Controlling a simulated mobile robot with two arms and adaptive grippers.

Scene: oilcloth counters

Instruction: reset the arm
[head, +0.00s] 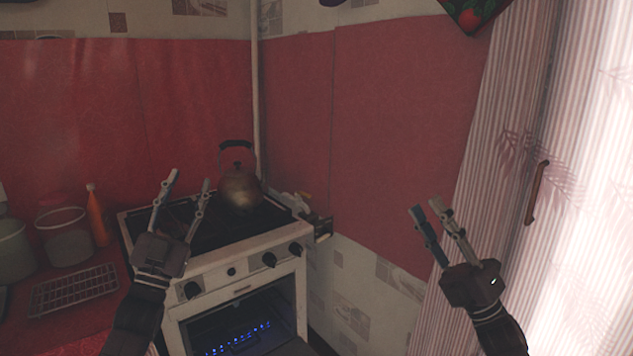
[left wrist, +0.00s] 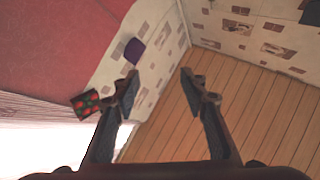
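My left gripper (head: 189,179) is raised in front of the stove, fingers pointing up, open and empty. The left wrist view shows its two fingers (left wrist: 158,88) spread wide with nothing between them. My right gripper (head: 426,207) is raised in front of the red wall near the curtain. Its fingers point up, stand apart and hold nothing visible.
A white stove (head: 245,268) has a kettle (head: 240,188) on top and its oven door open. A dish rack (head: 72,290), orange bottle (head: 97,214) and jars are on the left counter. A striped curtain (head: 497,150) hangs at right.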

